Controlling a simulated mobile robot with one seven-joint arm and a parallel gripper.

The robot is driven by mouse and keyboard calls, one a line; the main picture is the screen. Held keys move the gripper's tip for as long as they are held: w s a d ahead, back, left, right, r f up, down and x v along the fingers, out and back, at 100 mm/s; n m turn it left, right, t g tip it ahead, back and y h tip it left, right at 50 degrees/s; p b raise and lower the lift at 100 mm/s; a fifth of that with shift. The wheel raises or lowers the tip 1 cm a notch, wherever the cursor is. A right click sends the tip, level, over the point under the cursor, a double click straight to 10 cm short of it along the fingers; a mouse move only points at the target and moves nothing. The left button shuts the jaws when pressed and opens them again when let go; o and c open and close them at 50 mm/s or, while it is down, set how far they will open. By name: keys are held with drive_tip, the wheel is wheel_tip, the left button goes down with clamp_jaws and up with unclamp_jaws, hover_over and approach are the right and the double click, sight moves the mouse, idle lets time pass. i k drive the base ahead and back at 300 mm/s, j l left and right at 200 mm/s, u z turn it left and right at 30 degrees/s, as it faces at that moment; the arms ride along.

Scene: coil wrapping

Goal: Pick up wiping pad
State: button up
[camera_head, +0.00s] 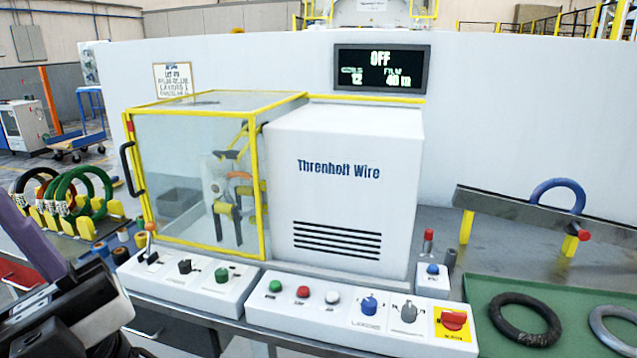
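I cannot make out a wiping pad in this view. Part of my arm and what looks like my gripper (78,312) show at the lower left edge, dark with pale parts. They are cut off by the frame, and the fingertips cannot be clearly seen. I cannot tell whether the gripper is open, shut or holding anything.
A white wrapping machine (350,215) with a clear yellow-framed guard (190,180) stands mid-view. Control panels (345,338) line its front. Coloured coils (82,192) hang at left, near small rolls (121,254). A green mat (490,285) with a black coil (525,320) lies at right.

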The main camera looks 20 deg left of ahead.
sight(115, 181)
drive_tip(key=i+j, duration=0.1)
drive_tip(key=j, duration=0.9)
drive_tip(key=i+j+z, duration=0.1)
drive_tip(key=j, duration=0.95)
drive_tip(key=i+j, duration=0.1)
drive_tip(key=j, duration=2.1)
drive_tip(key=j+z, duration=0.15)
drive_tip(key=j, duration=2.3)
drive_tip(key=j+z, duration=0.15)
drive_tip(key=j, duration=1.05)
